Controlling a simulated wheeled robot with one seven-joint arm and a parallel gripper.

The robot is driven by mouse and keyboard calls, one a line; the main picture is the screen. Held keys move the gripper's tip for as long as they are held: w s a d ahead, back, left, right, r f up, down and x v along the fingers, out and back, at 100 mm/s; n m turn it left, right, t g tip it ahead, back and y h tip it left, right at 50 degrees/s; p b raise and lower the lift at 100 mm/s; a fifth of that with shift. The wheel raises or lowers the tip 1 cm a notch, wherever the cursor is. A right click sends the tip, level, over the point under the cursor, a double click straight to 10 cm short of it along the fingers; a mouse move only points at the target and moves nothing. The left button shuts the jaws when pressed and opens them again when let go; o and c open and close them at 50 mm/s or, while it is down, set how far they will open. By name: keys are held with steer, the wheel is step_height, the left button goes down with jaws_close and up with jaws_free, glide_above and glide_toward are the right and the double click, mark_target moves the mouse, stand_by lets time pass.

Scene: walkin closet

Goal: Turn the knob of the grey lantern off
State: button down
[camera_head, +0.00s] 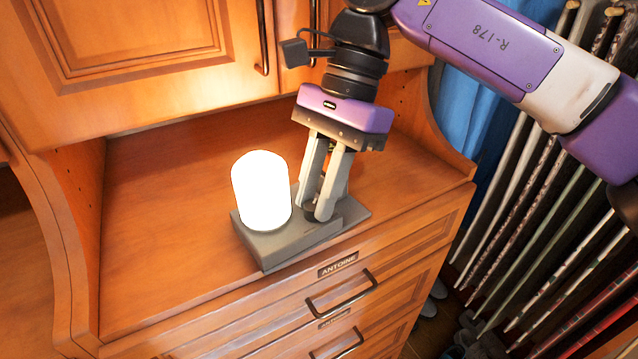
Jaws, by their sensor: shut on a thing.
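The grey lantern has a flat grey base (290,244) and a white cylinder (262,190) that glows brightly on its left part. It stands on the wooden top near the front edge, above the drawers. My gripper (318,212) points down over the right part of the base. Its two grey fingers are shut on the small dark knob (311,209), which is mostly hidden between the fingertips. I cannot tell which way the knob is turned.
The wooden cabinet top (170,240) is clear to the left of the lantern. Cupboard doors (140,50) rise behind it. Drawers with dark handles (342,293) are below.

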steer(key=shift+a+n+g+h+p, duration=0.1)
steer(key=shift+n+g+h+p, duration=0.25)
steer(key=shift+n, duration=0.85)
steer(key=c, duration=1.2)
jaws_free()
steer(key=shift+c, duration=0.2)
